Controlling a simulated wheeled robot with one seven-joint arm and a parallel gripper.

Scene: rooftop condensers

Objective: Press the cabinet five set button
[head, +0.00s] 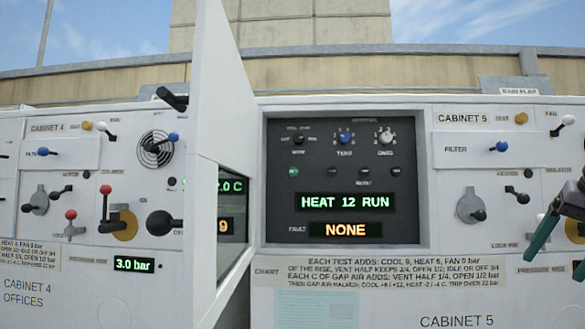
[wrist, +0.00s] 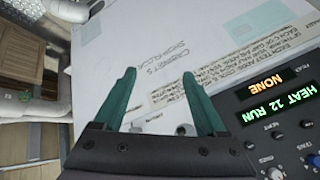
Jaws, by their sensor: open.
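The cabinet five control panel (head: 340,160) is a dark recessed face with a green display (head: 345,202) reading HEAT 12 RUN and an amber display (head: 345,230) reading NONE beside FAULT. A row of small buttons sits above the displays: a green one (head: 293,171) at left and dark ones (head: 395,170) at right. Their labels are too blurred to tell which is set. My gripper (wrist: 158,72) is open and empty, its two teal fingers apart over the white cabinet front. In the head view it is at the right edge, right of the panel and partly cut off. The green display (wrist: 270,105) also shows in the wrist view.
A white door (head: 222,120) stands swung open at the panel's left side. Levers and knobs stick out right of the panel, including a blue-knobbed filter handle (head: 498,146) and a dark-ended lever (head: 470,210). Cabinet 4 (head: 60,190) is at left. White pipes (wrist: 42,105) show in the wrist view.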

